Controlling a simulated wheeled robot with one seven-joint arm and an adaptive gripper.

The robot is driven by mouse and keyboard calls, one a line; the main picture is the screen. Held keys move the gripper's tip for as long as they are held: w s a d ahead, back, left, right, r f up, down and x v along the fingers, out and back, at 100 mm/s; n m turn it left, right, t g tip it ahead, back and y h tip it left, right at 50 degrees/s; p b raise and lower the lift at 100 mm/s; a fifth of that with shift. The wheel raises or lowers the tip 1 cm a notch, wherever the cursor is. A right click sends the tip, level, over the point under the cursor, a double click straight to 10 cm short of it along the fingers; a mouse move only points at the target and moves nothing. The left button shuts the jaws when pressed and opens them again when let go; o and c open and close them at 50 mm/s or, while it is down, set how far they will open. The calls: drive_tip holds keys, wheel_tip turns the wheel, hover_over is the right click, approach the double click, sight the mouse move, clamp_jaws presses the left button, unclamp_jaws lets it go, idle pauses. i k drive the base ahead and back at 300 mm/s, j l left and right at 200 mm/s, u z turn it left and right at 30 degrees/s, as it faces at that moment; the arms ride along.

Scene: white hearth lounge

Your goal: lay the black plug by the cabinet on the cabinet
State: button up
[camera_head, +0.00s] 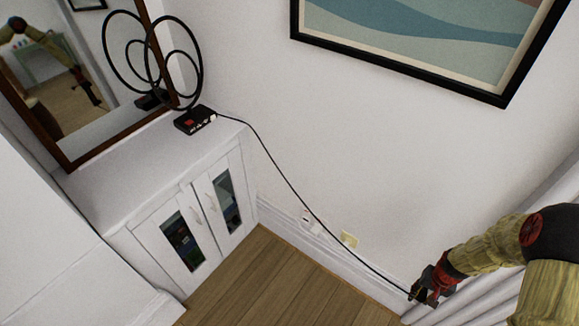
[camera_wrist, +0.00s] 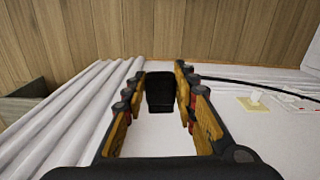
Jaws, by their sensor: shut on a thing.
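The black plug (camera_wrist: 160,92) sits between the fingers of my gripper (camera_wrist: 160,75) in the wrist view. My gripper is shut on it. In the head view my gripper (camera_head: 416,291) is low at the right, beside the wall and well away from the cabinet; the plug is hard to make out there. The white cabinet (camera_head: 120,178) with two glass-fronted doors stands at the left. A black cord (camera_head: 290,184) runs from the cabinet top down to my gripper.
A black device (camera_head: 195,119) with ring-shaped loops stands on the cabinet, before a wood-framed mirror (camera_head: 110,128). The cabinet's front top is bare. Wall sockets (camera_head: 348,239) lie behind the cord. White curtains (camera_wrist: 62,118) hang near my gripper. A framed picture (camera_head: 400,65) hangs above.

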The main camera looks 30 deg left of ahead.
sight(222, 129)
drive_tip(key=u, duration=0.45)
drive_tip(key=l+u, duration=0.1)
drive_tip(key=u, duration=0.35)
drive_tip(key=k+u, duration=0.1)
drive_tip(key=u, duration=0.35)
drive_tip(key=l+u, duration=0.1)
drive_tip(key=u, duration=0.35)
